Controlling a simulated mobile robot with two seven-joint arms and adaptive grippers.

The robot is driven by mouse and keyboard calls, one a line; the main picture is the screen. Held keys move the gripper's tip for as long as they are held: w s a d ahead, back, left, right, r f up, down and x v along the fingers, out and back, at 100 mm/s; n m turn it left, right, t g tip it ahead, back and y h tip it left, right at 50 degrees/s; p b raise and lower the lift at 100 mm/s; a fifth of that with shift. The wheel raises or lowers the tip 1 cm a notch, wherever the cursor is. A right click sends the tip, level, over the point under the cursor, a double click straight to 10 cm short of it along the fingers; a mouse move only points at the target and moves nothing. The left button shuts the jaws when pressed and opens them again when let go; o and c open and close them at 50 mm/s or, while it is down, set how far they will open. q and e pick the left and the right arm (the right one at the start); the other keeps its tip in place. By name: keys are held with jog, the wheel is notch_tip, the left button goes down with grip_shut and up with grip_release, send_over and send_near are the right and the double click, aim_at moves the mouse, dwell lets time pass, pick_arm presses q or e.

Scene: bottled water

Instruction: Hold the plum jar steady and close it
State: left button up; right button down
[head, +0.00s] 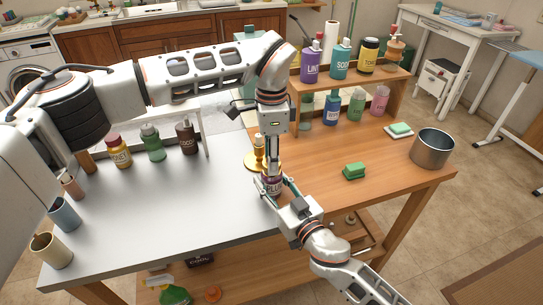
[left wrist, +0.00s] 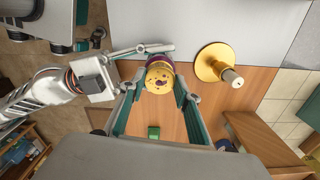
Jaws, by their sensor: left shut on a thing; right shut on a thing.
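The plum jar (head: 273,188) stands upright on the workbench near its front edge, its purple label partly covered. Its round yellow lid (left wrist: 160,76) with a plum picture sits on top in the left wrist view. My left gripper (head: 271,170) points straight down from above, its fingers shut on either side of the lid. My right gripper (head: 275,186) comes in from the front right and is shut around the jar's body below the lid; it also shows at the left in the left wrist view. Whether the lid is fully seated cannot be told.
A gold stand with a post (left wrist: 213,62) is close behind the jar. Bottles line the back, and cups stand at the left edge. The grey tabletop (head: 170,215) at front left is clear.

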pick_arm(q)
jog(key=shift+f, duration=0.35)
